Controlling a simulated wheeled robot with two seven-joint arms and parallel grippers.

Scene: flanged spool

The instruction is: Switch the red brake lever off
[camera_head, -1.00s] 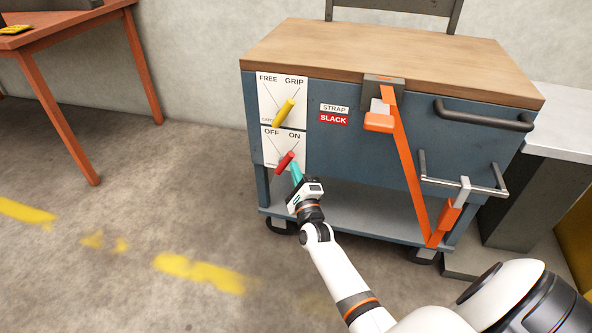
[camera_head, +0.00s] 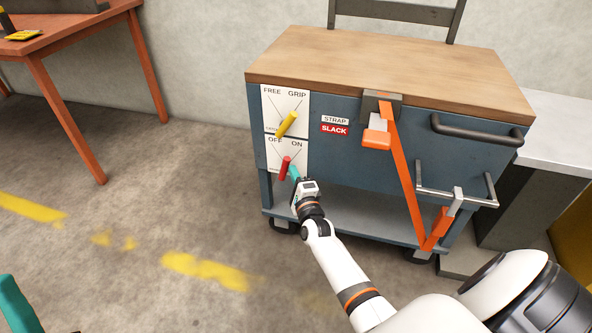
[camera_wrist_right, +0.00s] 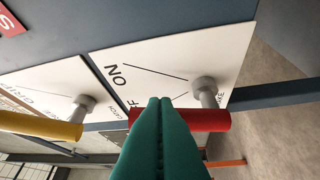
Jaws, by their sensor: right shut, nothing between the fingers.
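The red brake lever (camera_head: 286,168) sits on the lower white OFF/ON plate (camera_head: 301,160) at the cart's left front. It stands almost upright in the head view, between the OFF and ON marks. My right gripper (camera_head: 294,173) is shut and empty, its teal fingertips against or very close to the lever's right side. In the right wrist view the shut fingers (camera_wrist_right: 160,102) overlap the red handle (camera_wrist_right: 207,120) and hide part of it; contact is not certain. A teal finger of my left gripper (camera_head: 16,306) shows at the lower left edge; its jaw state cannot be seen.
A yellow lever (camera_head: 287,124) on the FREE/GRIP plate sits just above, tilted toward GRIP. An orange strap (camera_head: 402,160) crosses the cart front beside a SLACK label (camera_head: 334,129). Handles (camera_head: 477,131) are at right. The floor left of the cart is clear.

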